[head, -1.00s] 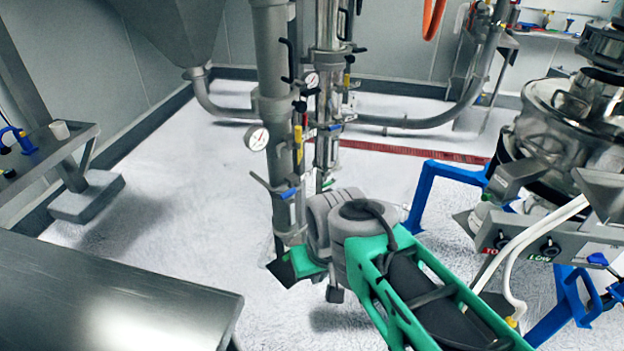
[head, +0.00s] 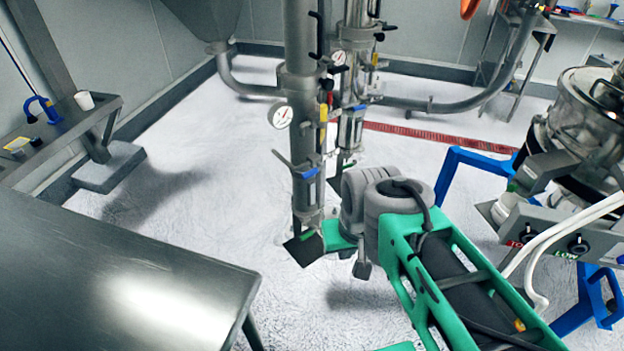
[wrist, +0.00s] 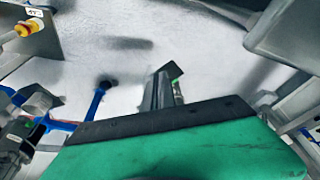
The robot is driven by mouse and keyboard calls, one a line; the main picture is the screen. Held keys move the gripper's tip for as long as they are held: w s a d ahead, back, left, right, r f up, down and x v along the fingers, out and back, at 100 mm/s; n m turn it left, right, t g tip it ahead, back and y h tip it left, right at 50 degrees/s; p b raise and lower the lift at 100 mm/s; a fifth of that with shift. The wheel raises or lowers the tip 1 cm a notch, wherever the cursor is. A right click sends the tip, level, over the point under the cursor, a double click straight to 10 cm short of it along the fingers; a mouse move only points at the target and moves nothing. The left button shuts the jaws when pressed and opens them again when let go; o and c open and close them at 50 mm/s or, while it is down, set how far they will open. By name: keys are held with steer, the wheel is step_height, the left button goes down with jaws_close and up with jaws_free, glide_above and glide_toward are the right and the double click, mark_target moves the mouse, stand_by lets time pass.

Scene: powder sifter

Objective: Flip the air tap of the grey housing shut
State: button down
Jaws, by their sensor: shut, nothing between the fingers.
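The grey housing (head: 300,85) is most likely the upright grey column left of centre in the head view, with a round white gauge at its side. A lever with a blue grip (head: 309,173) sits low across this column, and a yellow handle (head: 323,110) shows higher up. I cannot tell for sure which is the air tap or how it is set. My gripper (head: 305,247) is low by the column's foot, below the blue grip; I cannot tell if it touches. In the wrist view my gripper (wrist: 164,86) is shut and empty, pointing over pale floor.
A steel table (head: 120,270) fills the lower left. A second column with its own gauge (head: 338,57) stands just behind the first. A steel sifter (head: 580,115) and a blue frame (head: 450,170) are at the right. Open floor (head: 210,180) lies left of the columns.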

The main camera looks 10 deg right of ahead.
steer(key=s+d+f+m+g+y+b, duration=0.1)
steer(key=s+d+f+m+g+b, duration=0.25)
steer(key=f, duration=0.65)
steer(key=s+d+f+m+b, duration=0.2)
steer(key=s+d+f+b, duration=0.4)
steer(key=f, duration=0.5)
steer(key=w+a+f+m+t+y+b, duration=0.1)
steer(key=w+a+f+t+y, duration=0.15)
steer(key=w+f, duration=0.45)
steer(key=w+a+r+m+t+y, duration=0.2)
steer(key=w+a+m+t, duration=0.15)
steer(key=w, duration=0.25)
steer(key=w+a+r+m+t+y, duration=0.2)
steer(key=w+r+m, duration=0.15)
steer(key=w, duration=0.25)
steer(key=w+d+r+m+t, duration=0.2)
steer(key=w+r+m+t, duration=0.5)
steer(key=r+m, duration=0.7)
steer(key=w+m, duration=0.1)
steer(key=m, duration=0.2)
steer(key=shift+w, duration=0.3)
